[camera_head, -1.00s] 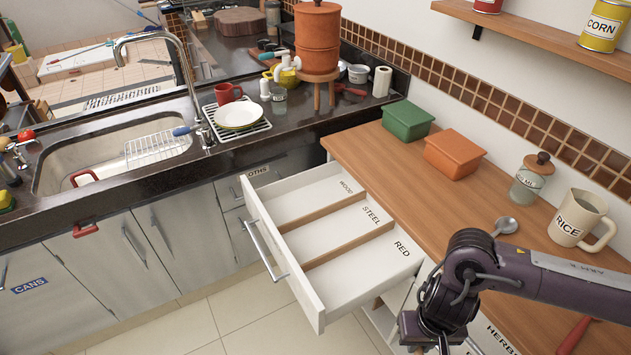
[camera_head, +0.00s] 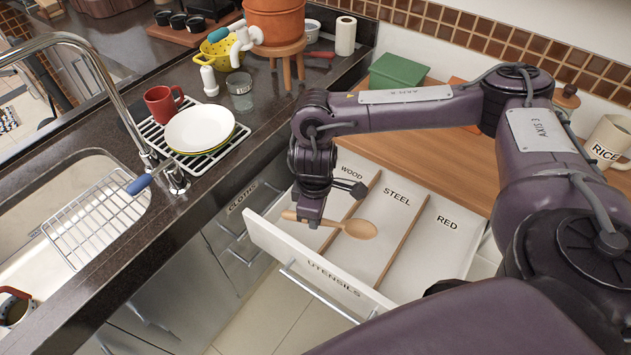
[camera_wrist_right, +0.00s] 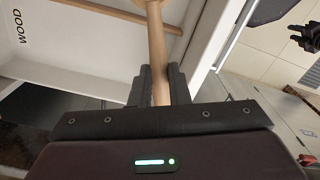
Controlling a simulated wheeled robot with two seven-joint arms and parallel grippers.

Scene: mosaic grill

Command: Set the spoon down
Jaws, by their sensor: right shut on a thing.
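My right gripper (camera_head: 310,217) is shut on the handle of a wooden spoon (camera_head: 360,229). It holds the spoon above the front part of the open drawer (camera_head: 270,236). The spoon lies roughly level across the WOOD compartment (camera_head: 352,160), its bowl toward the STEEL side near the first divider. I cannot tell how high it is above the drawer floor. In the right wrist view the spoon's handle (camera_wrist_right: 157,55) runs between the fingers, its bowl cut off at the top. My left gripper does not show clearly.
The drawer has WOOD, STEEL and RED compartments, split by wooden dividers (camera_head: 406,242), and all look empty. The dark sink counter (camera_head: 240,150) is to the left, with a plate (camera_head: 199,129) on a rack. The wooden counter (camera_head: 450,150) behind holds a green box (camera_head: 398,72).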

